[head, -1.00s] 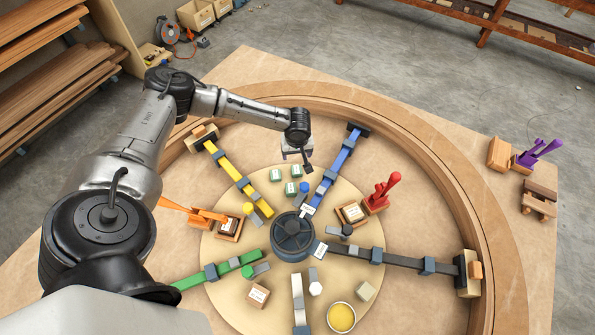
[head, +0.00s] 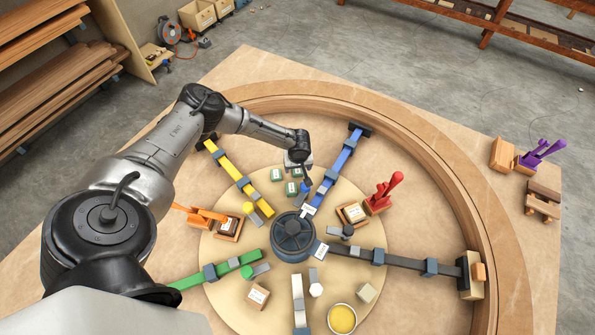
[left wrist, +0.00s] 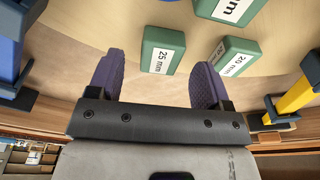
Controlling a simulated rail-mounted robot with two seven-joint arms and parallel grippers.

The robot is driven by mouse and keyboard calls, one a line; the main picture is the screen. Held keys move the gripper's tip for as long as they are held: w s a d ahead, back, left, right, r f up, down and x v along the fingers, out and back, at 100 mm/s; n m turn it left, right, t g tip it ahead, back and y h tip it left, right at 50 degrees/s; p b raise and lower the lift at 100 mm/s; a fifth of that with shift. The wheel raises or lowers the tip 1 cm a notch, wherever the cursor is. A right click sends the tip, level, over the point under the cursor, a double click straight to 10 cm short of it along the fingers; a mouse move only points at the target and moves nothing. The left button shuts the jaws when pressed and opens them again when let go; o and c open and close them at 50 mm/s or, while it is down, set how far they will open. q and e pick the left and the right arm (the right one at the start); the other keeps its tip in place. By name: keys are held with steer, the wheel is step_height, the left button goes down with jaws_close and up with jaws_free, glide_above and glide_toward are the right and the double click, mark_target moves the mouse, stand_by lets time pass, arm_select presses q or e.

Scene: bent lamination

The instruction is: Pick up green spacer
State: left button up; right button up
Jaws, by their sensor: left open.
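Several green spacers labelled "25 mm" lie on the round tan board. In the head view one spacer (head: 277,175) is at the left and another (head: 291,188) is in front. My left gripper (head: 299,166) is over the far edge of the board, beside the spacers, and partly hides that area. In the left wrist view the left gripper (left wrist: 155,65) is open with purple-grey fingers. One green spacer (left wrist: 163,48) shows in the gap between the fingers, beyond their tips. A second spacer (left wrist: 234,57) is just right of the right finger. My right gripper is not in view.
A blue clamp bar (head: 334,174) stands close on the right, and a yellow bar (head: 232,174) on the left. The dark round hub (head: 293,236) is in front. A curved wooden lamination (head: 465,190) rings the board.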

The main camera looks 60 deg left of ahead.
arm_select(q)
steer(key=shift+a+f, duration=0.1)
steer(key=shift+f, duration=0.75)
steer(key=shift+c, duration=0.4)
steer(key=c, duration=0.9)
